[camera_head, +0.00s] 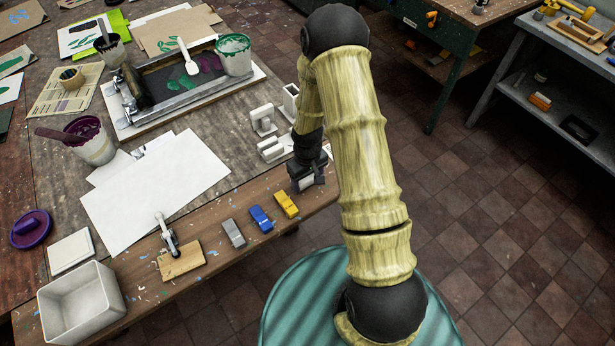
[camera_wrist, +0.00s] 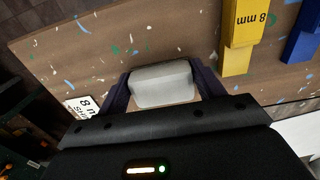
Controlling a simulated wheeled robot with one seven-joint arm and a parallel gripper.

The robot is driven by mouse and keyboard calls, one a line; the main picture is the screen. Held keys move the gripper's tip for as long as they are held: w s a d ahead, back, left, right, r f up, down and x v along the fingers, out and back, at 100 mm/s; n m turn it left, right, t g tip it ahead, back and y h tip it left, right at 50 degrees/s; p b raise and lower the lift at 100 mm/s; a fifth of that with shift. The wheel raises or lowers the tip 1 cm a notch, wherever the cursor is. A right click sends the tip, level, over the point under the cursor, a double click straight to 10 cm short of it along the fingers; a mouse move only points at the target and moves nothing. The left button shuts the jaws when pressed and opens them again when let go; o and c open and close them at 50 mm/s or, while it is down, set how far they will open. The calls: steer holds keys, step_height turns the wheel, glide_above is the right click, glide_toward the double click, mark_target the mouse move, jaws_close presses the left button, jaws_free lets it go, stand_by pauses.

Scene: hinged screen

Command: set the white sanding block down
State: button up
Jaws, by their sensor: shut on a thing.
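The white sanding block (camera_wrist: 163,84) sits between the two jaws of my gripper (camera_wrist: 165,92) in the wrist view. My gripper is shut on it. In the head view my gripper (camera_head: 307,182) is low over the right end of the bench's front wooden strip (camera_head: 200,275), and the block is mostly hidden by the jaws there. The wooden surface shows close beneath the block in the wrist view. I cannot tell whether the block touches it.
Yellow (camera_head: 286,204), blue (camera_head: 261,218) and grey (camera_head: 233,233) blocks lie in a row left of my gripper. The yellow one (camera_wrist: 240,38) reads "8 mm". White fixtures (camera_head: 272,148) stand behind. A white label (camera_wrist: 82,107) lies near the gripper. A white bin (camera_head: 80,303) is far left.

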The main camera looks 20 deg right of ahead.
mark_target(308, 179)
steer(key=shift+f, duration=0.15)
steer(key=o, duration=1.3)
step_height(308, 179, up, 12)
steer(key=shift+r+b, duration=0.15)
steer(key=shift+b, duration=1.05)
